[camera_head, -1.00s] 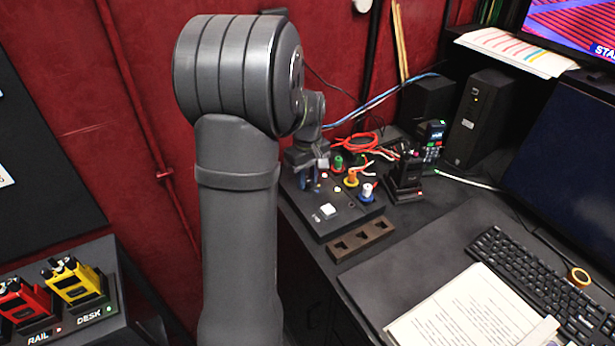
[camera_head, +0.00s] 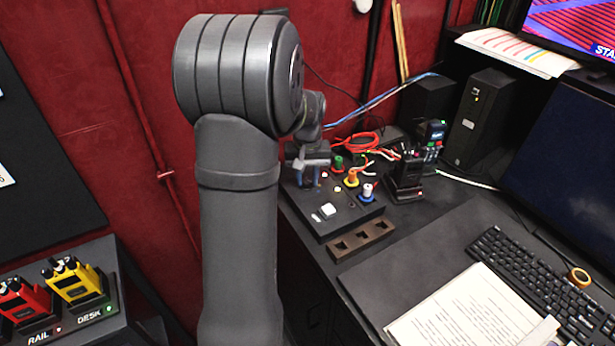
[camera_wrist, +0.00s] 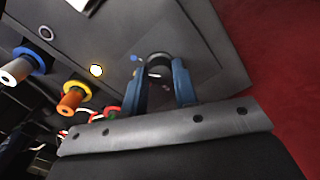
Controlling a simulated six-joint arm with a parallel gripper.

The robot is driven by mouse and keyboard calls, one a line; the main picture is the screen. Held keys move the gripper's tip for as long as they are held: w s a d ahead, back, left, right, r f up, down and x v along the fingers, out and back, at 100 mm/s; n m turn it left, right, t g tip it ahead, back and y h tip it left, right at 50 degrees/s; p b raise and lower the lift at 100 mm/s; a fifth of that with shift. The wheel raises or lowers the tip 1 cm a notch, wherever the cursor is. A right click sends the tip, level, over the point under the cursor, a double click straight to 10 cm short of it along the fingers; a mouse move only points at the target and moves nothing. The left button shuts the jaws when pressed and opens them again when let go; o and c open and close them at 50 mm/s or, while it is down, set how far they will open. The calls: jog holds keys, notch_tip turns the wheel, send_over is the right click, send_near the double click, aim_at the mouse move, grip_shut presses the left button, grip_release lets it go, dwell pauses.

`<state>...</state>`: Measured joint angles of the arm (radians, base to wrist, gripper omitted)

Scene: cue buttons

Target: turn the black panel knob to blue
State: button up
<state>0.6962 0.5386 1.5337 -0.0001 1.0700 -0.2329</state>
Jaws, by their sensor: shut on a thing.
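The black panel (camera_head: 341,214) stands on the desk to the right of my arm in the head view. In the wrist view, my gripper (camera_wrist: 159,78) has its blue fingers on either side of a dark round knob (camera_wrist: 159,62), shut on it. The panel face (camera_wrist: 190,25) fills the upper part of that view. A blue dot (camera_wrist: 134,58) shows on the panel just left of the knob. In the head view my gripper (camera_head: 309,178) is at the panel's back left, and the knob is hidden there. Which way the knob points cannot be told.
Green (camera_head: 337,163), orange-yellow (camera_head: 352,179) and white-blue (camera_head: 367,192) plugs stand on the panel right of my gripper. A white button (camera_head: 327,210) is near its front. A black radio (camera_head: 408,175) stands right of the panel; a brown slotted block (camera_head: 361,241) lies in front.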

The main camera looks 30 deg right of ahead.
aim_at(307, 181)
jog(key=shift+m, duration=0.7)
jog(key=o, duration=1)
jog(key=shift+r, duration=0.1)
notch_tip(307, 181, up, 17)
jog(key=shift+r, duration=0.15)
notch_tip(307, 181, down, 18)
jog(key=shift+r, duration=0.25)
dwell(0.5)
